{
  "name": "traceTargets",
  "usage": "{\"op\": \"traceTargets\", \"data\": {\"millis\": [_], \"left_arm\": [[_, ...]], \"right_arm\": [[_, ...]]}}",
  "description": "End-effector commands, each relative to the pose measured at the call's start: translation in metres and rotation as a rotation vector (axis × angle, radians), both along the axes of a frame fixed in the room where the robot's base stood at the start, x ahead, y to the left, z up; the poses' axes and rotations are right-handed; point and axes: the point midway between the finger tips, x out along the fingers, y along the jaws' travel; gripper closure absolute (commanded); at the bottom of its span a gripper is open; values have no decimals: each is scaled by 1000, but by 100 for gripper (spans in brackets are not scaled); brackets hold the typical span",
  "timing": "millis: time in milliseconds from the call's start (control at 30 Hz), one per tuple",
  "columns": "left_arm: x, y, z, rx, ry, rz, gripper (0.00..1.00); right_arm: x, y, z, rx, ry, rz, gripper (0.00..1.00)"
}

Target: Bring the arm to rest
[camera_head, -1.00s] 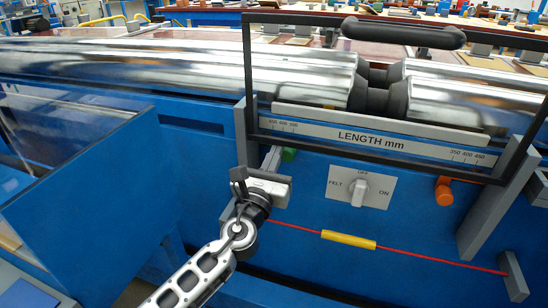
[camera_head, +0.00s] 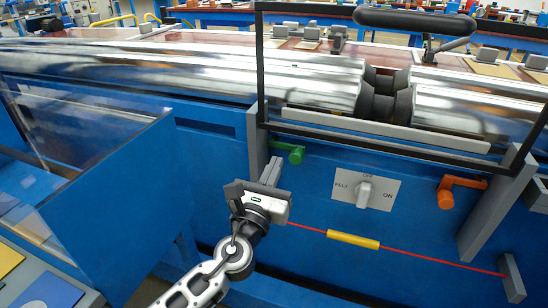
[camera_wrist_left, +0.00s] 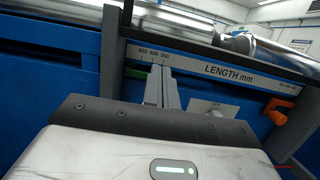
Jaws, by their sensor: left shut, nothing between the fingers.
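My left gripper (camera_head: 270,172) is in front of the blue winder panel, its arm coming up from the bottom of the head view. Its grey fingers are shut with nothing between them, and they point at the panel below the green handle (camera_head: 290,152). In the left wrist view the shut fingers (camera_wrist_left: 162,85) stand in front of the panel, below the LENGTH mm scale (camera_wrist_left: 228,71). I cannot tell whether they touch the panel. My right gripper is not in view.
A white FELT/OFF/ON switch (camera_head: 365,190), an orange handle (camera_head: 447,193) and a red cord with a yellow sleeve (camera_head: 353,240) lie to the right. A black guard frame (camera_head: 258,80) surrounds the rollers (camera_head: 330,85). A clear-sided blue guard (camera_head: 120,190) stands left.

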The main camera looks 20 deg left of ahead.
Motion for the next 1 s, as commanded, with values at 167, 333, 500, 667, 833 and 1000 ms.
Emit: {"op": "traceTargets", "data": {"millis": [167, 333, 500, 667, 833, 1000], "left_arm": [[-16, -5, -7, 0, 0, -11, 100], [-21, -6, -8, -2, 0, -15, 100], [-32, -2, -24, -245, 96, -47, 100], [-73, 4, -71, -989, 341, -61, 100], [-138, -3, -115, -1966, 529, 92, 100], [-194, -15, -131, -2714, 529, 353, 100]], "right_arm": [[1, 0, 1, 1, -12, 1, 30], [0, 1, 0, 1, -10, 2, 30], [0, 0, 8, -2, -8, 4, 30], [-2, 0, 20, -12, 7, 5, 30], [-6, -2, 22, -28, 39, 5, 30], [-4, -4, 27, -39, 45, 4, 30]]}}
